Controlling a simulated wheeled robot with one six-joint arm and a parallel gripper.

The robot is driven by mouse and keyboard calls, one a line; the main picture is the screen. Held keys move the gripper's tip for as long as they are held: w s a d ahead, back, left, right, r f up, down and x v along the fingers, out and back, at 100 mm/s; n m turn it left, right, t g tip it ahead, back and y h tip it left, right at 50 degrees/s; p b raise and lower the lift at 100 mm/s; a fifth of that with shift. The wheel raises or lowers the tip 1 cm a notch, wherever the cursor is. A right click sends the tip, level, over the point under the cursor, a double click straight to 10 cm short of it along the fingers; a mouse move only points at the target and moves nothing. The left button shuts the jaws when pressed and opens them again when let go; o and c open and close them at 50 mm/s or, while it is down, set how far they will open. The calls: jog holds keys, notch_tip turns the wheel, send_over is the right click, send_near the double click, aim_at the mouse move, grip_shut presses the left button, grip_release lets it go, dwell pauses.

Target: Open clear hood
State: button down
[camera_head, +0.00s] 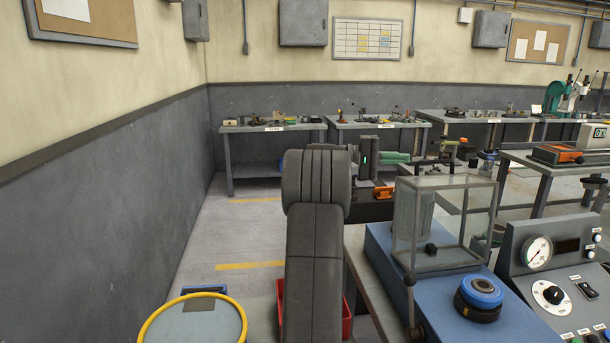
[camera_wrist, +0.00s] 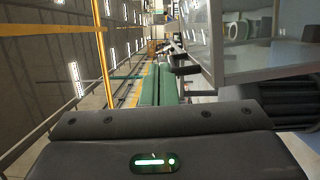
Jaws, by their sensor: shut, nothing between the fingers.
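The clear hood (camera_head: 461,215) is a see-through box with a thin grey frame. It sits down on the blue machine base (camera_head: 385,262), right of my arm. A small black block (camera_head: 430,249) shows at its lower part; I cannot tell whether it is on or inside the hood. My gripper (camera_head: 404,157) is behind the hood's upper left in the head view, its green fingers shut and empty. In the wrist view the green fingers (camera_wrist: 160,72) are together, left of the hood's frame (camera_wrist: 217,45). A dark piece sticks out between them; contact is not clear.
A black and blue round knob (camera_head: 480,292) stands on the blue base before the hood. A control panel with a gauge (camera_head: 537,252) is at right. A yellow-rimmed drum (camera_head: 195,322) stands at front left. Benches (camera_head: 270,128) line the back wall; the left floor is open.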

aim_at(417, 177)
jog(key=shift+s+d+p, duration=0.15)
jog(key=shift+d+p, duration=0.05)
jog(key=shift+d, duration=1.2)
jog(key=shift+s+d+p, duration=0.15)
jog(key=shift+d, duration=1.2)
jog(key=shift+r, duration=0.1)
